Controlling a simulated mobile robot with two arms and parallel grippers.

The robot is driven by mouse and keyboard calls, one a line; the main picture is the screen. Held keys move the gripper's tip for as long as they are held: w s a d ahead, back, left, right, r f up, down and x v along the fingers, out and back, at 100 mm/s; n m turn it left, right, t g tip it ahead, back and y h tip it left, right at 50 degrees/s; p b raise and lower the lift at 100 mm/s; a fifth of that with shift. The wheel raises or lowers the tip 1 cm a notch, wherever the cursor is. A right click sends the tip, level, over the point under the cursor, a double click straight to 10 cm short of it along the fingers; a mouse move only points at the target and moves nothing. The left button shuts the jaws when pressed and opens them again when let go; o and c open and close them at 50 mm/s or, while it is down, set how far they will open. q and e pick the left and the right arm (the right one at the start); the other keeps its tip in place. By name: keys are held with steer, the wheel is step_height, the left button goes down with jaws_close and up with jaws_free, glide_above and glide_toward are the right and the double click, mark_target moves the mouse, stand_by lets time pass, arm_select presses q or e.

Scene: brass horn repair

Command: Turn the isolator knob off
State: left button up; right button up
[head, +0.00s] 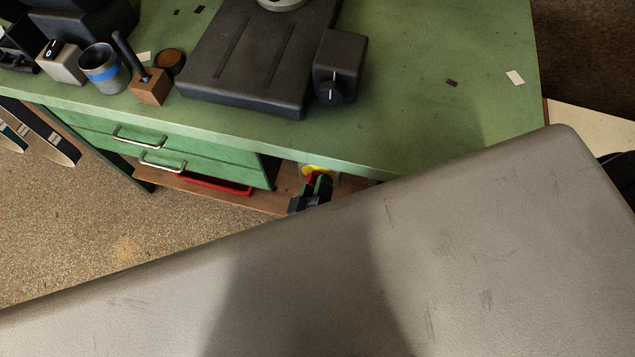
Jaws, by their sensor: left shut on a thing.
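The isolator shows under the front edge of the green bench as a yellow plate (319,169) with a small red knob (309,181) in front of it. My left gripper (317,188), dark with green parts, is at the knob and shut on it. The fingers cover most of the knob, so I cannot tell which way it points. My right gripper is not in view.
The green bench (430,125) overhangs the isolator, with drawers (190,150) to its left.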

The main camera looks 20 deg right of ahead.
arm_select(q)
steer(key=o, duration=0.6)
steer(key=shift+s, duration=0.1)
steer(key=v, duration=1)
steer(key=shift+s+a+b, duration=0.3)
